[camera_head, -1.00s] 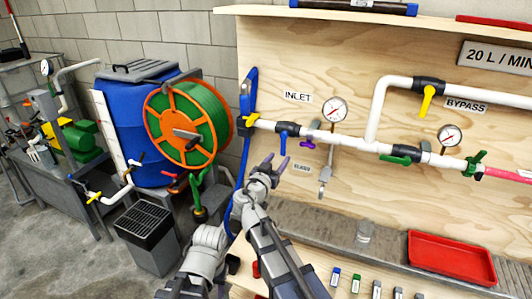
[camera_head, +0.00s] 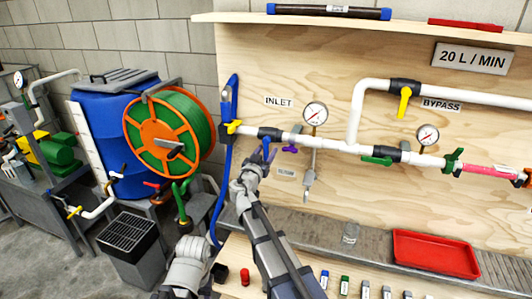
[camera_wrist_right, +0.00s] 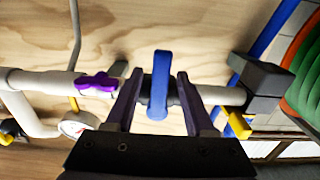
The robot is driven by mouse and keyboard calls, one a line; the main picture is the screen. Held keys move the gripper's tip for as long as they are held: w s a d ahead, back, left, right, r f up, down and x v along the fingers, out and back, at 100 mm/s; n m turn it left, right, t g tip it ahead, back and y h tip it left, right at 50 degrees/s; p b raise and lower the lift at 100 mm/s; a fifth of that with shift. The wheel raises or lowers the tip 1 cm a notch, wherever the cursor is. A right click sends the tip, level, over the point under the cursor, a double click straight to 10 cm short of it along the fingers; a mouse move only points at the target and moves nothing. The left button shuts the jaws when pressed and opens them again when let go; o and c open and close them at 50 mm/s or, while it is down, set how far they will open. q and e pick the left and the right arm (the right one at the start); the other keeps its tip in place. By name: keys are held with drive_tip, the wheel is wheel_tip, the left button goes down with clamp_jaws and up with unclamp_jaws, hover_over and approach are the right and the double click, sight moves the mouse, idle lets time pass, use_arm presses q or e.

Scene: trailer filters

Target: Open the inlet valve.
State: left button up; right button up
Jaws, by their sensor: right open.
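The inlet valve (camera_head: 270,133) sits on the white pipe below the INLET label (camera_head: 279,102). Its blue lever (camera_wrist_right: 160,85) stands crosswise to the pipe in the right wrist view. My right gripper (camera_head: 263,156) is at the valve, coming from below. In the right wrist view the fingers of my right gripper (camera_wrist_right: 157,78) are open, one on each side of the blue lever, with small gaps showing. In the head view the gripper partly hides the lever. My left gripper is not in view.
A purple handle (camera_head: 290,149) and a pressure gauge (camera_head: 315,114) are just right of the valve. A yellow handle (camera_head: 233,127) and blue hose (camera_head: 228,150) are left. A red tray (camera_head: 434,254) lies on the bench. The hose reel (camera_head: 165,135) stands left.

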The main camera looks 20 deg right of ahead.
drive_tip(key=shift+c, duration=0.4)
clamp_jaws()
idle(1.0)
